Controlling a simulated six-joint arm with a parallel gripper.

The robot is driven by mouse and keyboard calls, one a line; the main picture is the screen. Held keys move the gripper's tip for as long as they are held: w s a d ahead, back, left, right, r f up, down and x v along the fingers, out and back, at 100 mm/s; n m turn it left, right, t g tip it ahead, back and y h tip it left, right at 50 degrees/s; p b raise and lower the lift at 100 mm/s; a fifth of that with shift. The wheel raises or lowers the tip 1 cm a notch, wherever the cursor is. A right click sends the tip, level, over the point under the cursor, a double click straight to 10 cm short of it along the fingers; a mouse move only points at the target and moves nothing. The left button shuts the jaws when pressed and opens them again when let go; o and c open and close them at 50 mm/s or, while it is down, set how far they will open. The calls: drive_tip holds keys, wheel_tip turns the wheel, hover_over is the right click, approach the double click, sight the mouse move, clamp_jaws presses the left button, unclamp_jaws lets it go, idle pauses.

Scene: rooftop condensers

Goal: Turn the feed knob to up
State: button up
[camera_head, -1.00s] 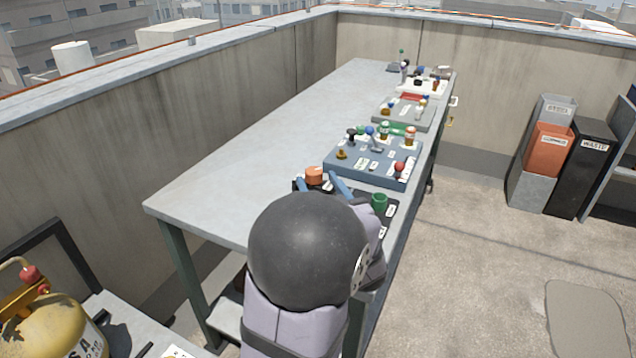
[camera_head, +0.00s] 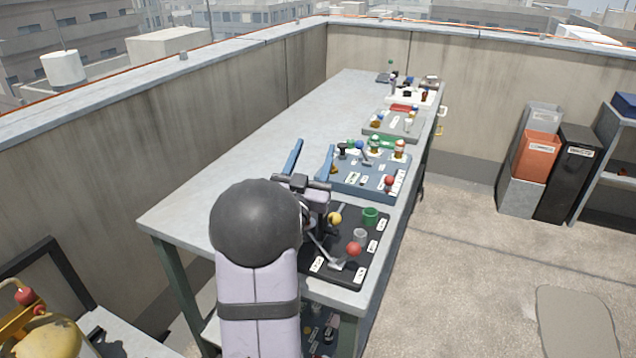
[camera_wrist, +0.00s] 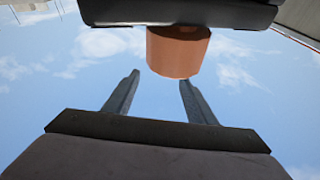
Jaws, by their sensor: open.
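The black panel (camera_head: 352,214) lies at the near end of the bench. It carries a yellow knob (camera_head: 335,218), a green ring-shaped part (camera_head: 370,215), a grey round part (camera_head: 360,236), a red knob (camera_head: 354,249) and a lever (camera_head: 336,265). Its labels are too small to read, so I cannot tell which part is the feed knob. My gripper (camera_head: 311,160) is open, its blue fingers raised above the panel's far left side. In the wrist view my gripper (camera_wrist: 160,80) is open against sky, with an orange cylinder (camera_wrist: 177,52) near the fingertips; whether it touches is unclear.
A blue-grey panel (camera_head: 352,187) with several knobs lies just beyond. A grey panel (camera_head: 380,128) and more small items lie farther back. The bench's left side (camera_head: 225,180) is bare. Bins (camera_head: 537,155) stand on the floor at right.

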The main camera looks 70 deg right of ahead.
drive_tip(key=w+a+f+m+g+y+p, duration=0.1)
drive_tip(key=a+f+m+g+y+p, duration=0.1)
drive_tip(key=a+f+m+g+y, duration=0.55)
drive_tip(key=s+d+n+g+h+p, duration=0.1)
drive_tip(key=s+d+n+g+h, duration=0.1)
drive_tip(key=d, duration=0.4)
drive_tip(key=shift+s+d+f+g+h, duration=0.2)
drive_tip(key=shift+s+f+g+h, duration=0.15)
drive_tip(key=shift+g, duration=0.3)
drive_tip(key=c, duration=1)
